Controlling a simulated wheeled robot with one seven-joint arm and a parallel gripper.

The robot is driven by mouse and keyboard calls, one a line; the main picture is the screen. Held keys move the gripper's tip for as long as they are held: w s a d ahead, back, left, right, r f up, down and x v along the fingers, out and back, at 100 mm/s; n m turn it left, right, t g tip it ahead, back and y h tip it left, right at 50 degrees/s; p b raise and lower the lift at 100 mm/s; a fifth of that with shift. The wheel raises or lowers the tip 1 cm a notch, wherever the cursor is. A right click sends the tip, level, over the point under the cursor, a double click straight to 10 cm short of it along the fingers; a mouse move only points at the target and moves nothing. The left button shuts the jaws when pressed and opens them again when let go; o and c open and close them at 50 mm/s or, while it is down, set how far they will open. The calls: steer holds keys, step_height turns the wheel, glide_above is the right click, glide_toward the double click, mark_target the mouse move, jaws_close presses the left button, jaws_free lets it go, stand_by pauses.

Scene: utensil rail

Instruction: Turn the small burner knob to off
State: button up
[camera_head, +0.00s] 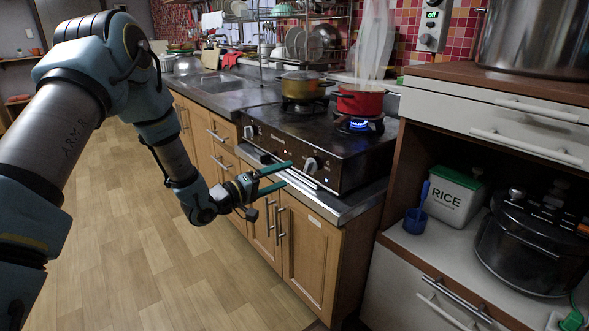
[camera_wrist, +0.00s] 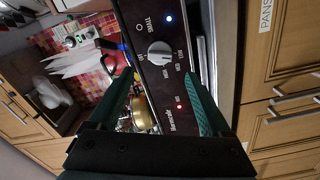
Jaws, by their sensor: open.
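The small burner knob (camera_head: 311,165) is a pale round knob on the stove's dark front panel, at its near end. In the wrist view the knob (camera_wrist: 160,54) sits beside the word SMALL, with HIGH, MED and LOW printed around it. I cannot tell exactly which setting it points to. A blue flame (camera_head: 358,125) burns under the red pot (camera_head: 360,101). My gripper (camera_head: 287,173) is open and empty, in front of the knob. In the wrist view its green fingertips (camera_wrist: 158,76) lie either side of the knob's line, apart from it.
A second knob (camera_head: 249,131) is at the panel's far end. A yellowish pot (camera_head: 304,86) stands on the back-left burner. A metal handle bar and counter edge (camera_head: 345,207) run below the panel. Wooden cabinets (camera_head: 310,250) stand beneath. The floor at left is clear.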

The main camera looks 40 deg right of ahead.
mark_target(306, 167)
steer(key=d, duration=0.7)
steer(key=shift+s+d+p, duration=0.1)
steer(key=shift+s+p, duration=0.2)
steer(key=shift+p, duration=0.1)
steer(key=shift+c, duration=0.4)
jaws_close()
